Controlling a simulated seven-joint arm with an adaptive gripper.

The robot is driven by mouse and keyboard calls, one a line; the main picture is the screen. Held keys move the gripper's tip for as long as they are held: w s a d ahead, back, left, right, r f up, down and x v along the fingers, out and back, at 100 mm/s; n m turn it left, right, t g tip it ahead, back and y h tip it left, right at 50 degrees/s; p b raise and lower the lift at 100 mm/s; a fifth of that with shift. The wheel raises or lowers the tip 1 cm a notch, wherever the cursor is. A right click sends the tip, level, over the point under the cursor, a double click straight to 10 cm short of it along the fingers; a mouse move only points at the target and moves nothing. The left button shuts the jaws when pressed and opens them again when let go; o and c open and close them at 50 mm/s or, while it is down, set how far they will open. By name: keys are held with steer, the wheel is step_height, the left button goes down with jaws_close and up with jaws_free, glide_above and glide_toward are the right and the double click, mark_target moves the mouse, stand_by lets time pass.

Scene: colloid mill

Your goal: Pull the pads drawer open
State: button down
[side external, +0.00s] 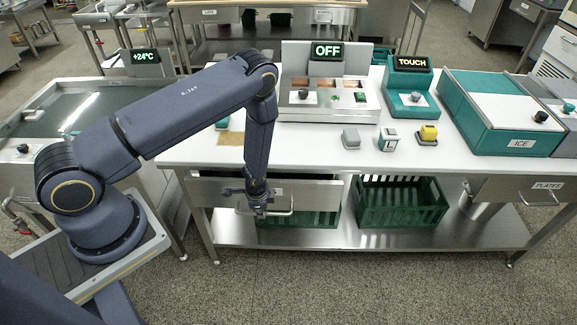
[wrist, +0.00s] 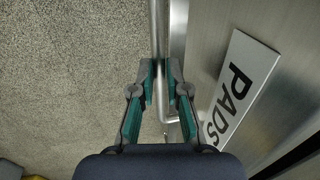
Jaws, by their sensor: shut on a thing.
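The pads drawer (side external: 222,193) is a steel front under the left part of the white table. Its white PADS label (wrist: 241,88) shows in the wrist view. The drawer handle (wrist: 157,35) is a thin steel bar standing off the front; it also shows in the side view (side external: 287,210). My gripper (wrist: 162,84) is shut on the handle, with a teal-lined finger on either side of the bar near its bend. In the side view my gripper (side external: 259,204) hangs down in front of the drawer and hides part of it. I cannot tell whether the drawer is slightly out.
The white tabletop (side external: 310,152) above holds a machine reading OFF (side external: 328,85), a TOUCH unit (side external: 408,90), small button blocks and an ICE box (side external: 515,115). Green crates (side external: 400,203) stand on the lower shelf (side external: 350,236). Floor in front of the drawer is clear.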

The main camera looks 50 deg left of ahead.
steer(key=s+d, duration=1.3)
steer(key=c, duration=1.2)
jaws_free()
steer(key=shift+r, duration=0.1)
steer(key=r, duration=0.4)
steer(key=s+d+r, duration=0.1)
steer(key=r, duration=0.6)
steer(key=shift+s+d+r, duration=0.3)
steer(key=shift+r, duration=0.05)
